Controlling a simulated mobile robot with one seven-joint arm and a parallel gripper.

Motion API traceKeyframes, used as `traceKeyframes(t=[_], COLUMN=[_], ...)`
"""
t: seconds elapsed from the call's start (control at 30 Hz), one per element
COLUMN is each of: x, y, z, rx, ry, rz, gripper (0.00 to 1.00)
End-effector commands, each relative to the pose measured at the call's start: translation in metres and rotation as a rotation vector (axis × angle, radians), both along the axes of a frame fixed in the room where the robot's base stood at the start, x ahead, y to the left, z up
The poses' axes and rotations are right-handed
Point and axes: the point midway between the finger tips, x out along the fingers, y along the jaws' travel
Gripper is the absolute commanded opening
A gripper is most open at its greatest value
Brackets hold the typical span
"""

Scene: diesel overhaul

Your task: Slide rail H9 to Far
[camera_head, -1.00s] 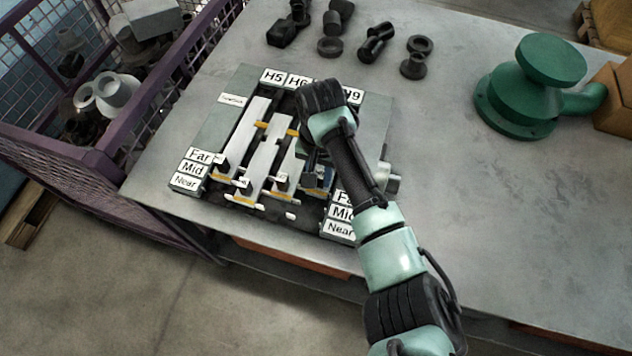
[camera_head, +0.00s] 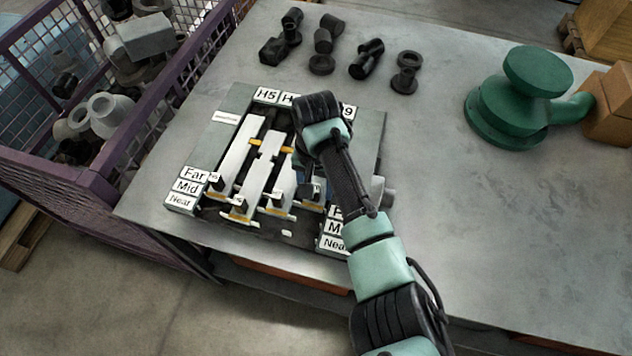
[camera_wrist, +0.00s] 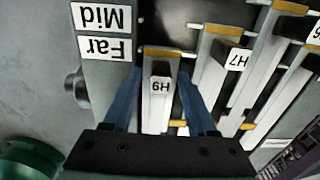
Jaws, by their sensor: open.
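Rail H9 is a pale bar with a black block labelled H9 (camera_wrist: 160,86), seen upside down in the wrist view. A yellow strip marks its end. My gripper (camera_wrist: 160,74) is open, its two blue fingers on either side of the H9 block, with small gaps visible. The Far (camera_wrist: 103,47) and Mid (camera_wrist: 101,17) labels are beside the rail; the block lies nearer the Far label than Mid, though its exact stop is unclear. In the head view my arm hides most of H9 in the rail board (camera_head: 212,138).
Rail H7 (camera_wrist: 233,60) is beside H9, close to one finger. Other pale rails (camera_head: 240,150) fill the board's left. Black parts (camera_head: 365,60) stand behind the board, a green pipe fitting (camera_head: 520,95) is at the right. A purple mesh bin (camera_head: 95,190) borders the table's left.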

Motion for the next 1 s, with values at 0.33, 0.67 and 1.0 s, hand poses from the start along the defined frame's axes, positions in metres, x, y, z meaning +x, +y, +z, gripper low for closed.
traceKeyframes(t=[0.33,0.67,1.0], x=[0.001,0.001,0.0], y=[0.001,0.0,0.0], z=[0.044,0.116,0.13], rx=[0.002,-0.001,0.0], ry=[-0.005,-0.004,-0.001], rz=[0.001,0.001,0.0], gripper=[0.57,0.57,0.57])
